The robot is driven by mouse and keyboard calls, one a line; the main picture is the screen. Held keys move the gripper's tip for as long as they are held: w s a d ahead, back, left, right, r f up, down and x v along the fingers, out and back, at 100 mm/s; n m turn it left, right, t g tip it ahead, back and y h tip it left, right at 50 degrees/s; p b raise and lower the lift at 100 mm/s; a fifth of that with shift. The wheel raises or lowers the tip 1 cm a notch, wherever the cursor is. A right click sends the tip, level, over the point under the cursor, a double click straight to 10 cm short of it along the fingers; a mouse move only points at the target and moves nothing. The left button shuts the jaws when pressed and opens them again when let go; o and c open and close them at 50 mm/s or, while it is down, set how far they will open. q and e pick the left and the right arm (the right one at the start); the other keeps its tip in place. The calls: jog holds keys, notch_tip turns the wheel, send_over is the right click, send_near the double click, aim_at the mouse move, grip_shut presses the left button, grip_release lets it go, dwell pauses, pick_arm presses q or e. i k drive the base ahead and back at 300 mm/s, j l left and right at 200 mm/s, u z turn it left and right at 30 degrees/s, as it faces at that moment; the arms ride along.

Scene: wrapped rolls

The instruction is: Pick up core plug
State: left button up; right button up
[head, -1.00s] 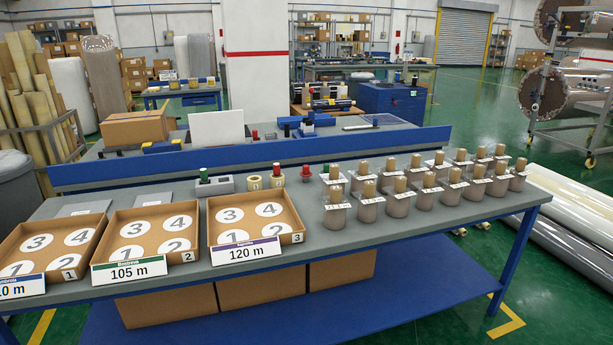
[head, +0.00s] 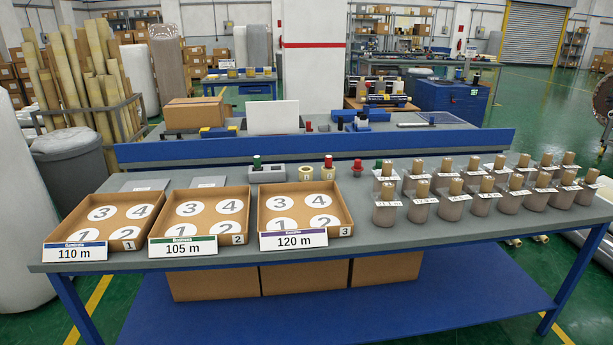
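Small red and green pieces that look like core plugs stand along the back of the near table (head: 350,258). A green one (head: 257,162) stands in a grey block (head: 268,174). A red one (head: 328,161) stands at a cream ring (head: 327,174), and another cream ring (head: 305,173) is beside it. A separate red piece (head: 357,167) stands to their right. A green piece (head: 378,165) shows behind the wrapped rolls (head: 386,212), partly hidden. Neither of my grippers is in view.
Three cardboard trays with numbered circles, labelled 110 m (head: 75,243), 105 m (head: 158,237) and 120 m (head: 270,233), fill the table's left. Several wrapped rolls fill the right. A blue rail (head: 200,154) runs behind. The front middle strip is clear.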

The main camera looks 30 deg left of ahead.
aim_at(358, 169)
jog(key=i+l+u, duration=0.15)
jog(key=i, duration=0.5)
jog(key=i+l+u, duration=0.15)
jog(key=i, duration=0.45)
